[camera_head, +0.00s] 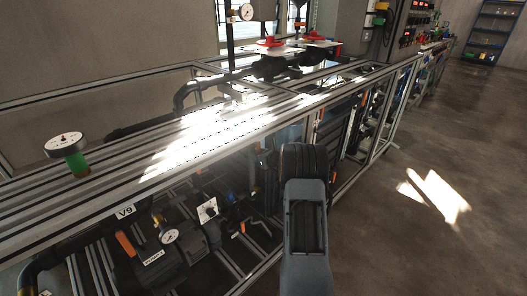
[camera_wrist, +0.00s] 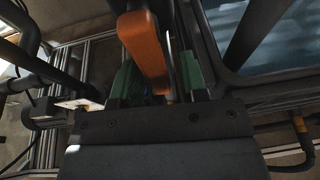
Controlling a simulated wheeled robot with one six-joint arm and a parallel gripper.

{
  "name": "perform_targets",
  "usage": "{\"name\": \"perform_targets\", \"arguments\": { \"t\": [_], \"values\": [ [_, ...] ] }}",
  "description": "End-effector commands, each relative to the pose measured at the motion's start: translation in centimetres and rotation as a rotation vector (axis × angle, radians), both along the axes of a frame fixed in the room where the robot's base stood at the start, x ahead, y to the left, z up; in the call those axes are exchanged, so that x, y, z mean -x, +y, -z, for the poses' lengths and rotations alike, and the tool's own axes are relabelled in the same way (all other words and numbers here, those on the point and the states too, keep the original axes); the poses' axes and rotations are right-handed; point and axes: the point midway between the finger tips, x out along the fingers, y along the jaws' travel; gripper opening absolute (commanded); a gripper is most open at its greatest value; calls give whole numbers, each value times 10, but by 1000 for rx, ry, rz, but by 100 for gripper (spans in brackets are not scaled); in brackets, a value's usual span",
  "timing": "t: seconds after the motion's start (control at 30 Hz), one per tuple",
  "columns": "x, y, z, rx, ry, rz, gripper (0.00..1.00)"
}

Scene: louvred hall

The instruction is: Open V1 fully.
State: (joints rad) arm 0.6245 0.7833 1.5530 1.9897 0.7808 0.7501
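In the wrist view an orange lever handle (camera_wrist: 146,45) reaches down from the top between the two green fingers of my gripper (camera_wrist: 160,82). The fingers stand apart, with narrow gaps seeming to show beside the handle's lower end. I cannot see a V1 label, so I cannot tell whether this handle belongs to V1. In the head view my dark arm covers the lower middle, and my gripper is hidden behind it. The valve body at the handle is not clear in either view.
Red handles (camera_head: 270,41) sit at the back. Open concrete floor (camera_head: 420,235) lies to the right.

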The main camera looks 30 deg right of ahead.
Motion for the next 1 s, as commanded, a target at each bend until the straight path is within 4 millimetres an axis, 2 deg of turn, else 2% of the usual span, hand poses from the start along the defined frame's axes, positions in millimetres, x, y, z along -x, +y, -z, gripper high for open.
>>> {"name": "perform_targets", "arguments": {
  "t": [0.1,0.37,0.8,1.0],
  "values": [
    [0,0,1,0,1,-1,49],
    [3,0,1,1,3,0,49],
    [54,-8,-7,1,2,1,49],
    [67,-10,-9,1,3,0,49]
  ]
}}
